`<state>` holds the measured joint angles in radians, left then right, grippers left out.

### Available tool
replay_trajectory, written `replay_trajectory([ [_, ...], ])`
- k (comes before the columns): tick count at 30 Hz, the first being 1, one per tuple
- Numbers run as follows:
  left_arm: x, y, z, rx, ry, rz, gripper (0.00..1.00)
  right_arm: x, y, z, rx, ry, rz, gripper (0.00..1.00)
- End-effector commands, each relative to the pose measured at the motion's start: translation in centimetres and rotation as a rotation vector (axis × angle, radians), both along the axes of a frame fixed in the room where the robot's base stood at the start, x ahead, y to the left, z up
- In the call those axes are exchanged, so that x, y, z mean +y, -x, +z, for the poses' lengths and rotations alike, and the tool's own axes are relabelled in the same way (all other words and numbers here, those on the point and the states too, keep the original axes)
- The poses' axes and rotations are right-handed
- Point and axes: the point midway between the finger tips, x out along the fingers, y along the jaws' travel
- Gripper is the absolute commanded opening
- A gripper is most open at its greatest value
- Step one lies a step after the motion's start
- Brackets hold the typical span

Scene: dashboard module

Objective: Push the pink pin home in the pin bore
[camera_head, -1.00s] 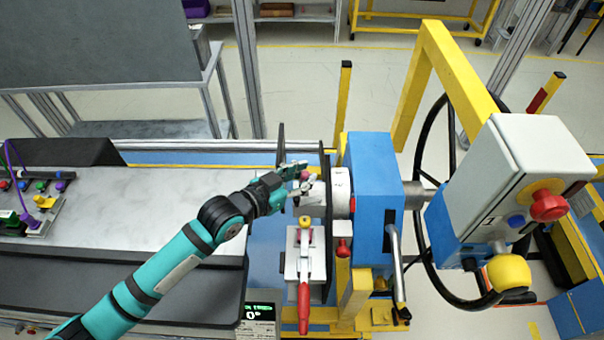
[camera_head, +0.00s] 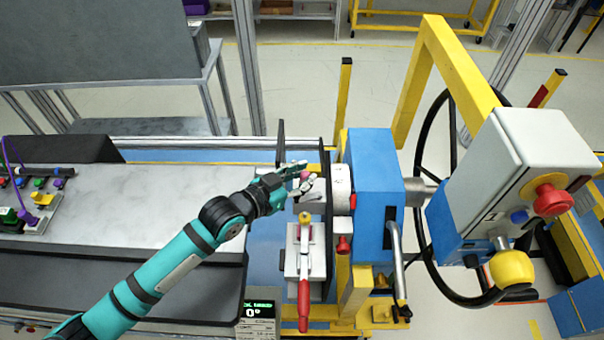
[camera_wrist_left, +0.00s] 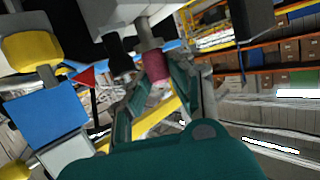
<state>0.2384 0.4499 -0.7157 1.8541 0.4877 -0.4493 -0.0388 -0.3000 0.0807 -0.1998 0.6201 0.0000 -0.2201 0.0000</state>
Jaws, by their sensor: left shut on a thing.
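The pink pin (camera_wrist_left: 158,68) shows in the left wrist view between the fingers of my left gripper (camera_wrist_left: 160,85). Its far end meets a grey metal shaft or collar. In the head view the pin is a small pink spot (camera_head: 305,175) at the fingertips of my left gripper (camera_head: 302,177). The left gripper is shut on the pin, beside the dark upright plate and the white round flange (camera_head: 341,190) of the blue housing. The bore itself is hidden, and I cannot tell how deep the pin sits. My right gripper is not in view.
A red-handled toggle clamp (camera_head: 304,285) stands just in front of the gripper. The blue housing (camera_head: 373,195) and a control box (camera_head: 510,190) with a red button block the right. The grey bench top (camera_head: 150,195) is clear under my left arm.

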Motion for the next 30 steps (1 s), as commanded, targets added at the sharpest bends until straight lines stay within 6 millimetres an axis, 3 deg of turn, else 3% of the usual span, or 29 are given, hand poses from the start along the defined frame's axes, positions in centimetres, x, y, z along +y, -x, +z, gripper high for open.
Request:
replay_trajectory([
  [26,0.0,0.0,-2.3,0.001,-0.001,0.0,0.0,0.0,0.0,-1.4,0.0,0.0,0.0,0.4],
  [27,0.0,0.0,-2.3,0.001,-0.001,0.0,0.21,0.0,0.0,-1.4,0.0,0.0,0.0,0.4],
  [30,0.0,0.0,-2.3,0.003,-0.003,0.0,0.34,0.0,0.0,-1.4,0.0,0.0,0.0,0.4],
])
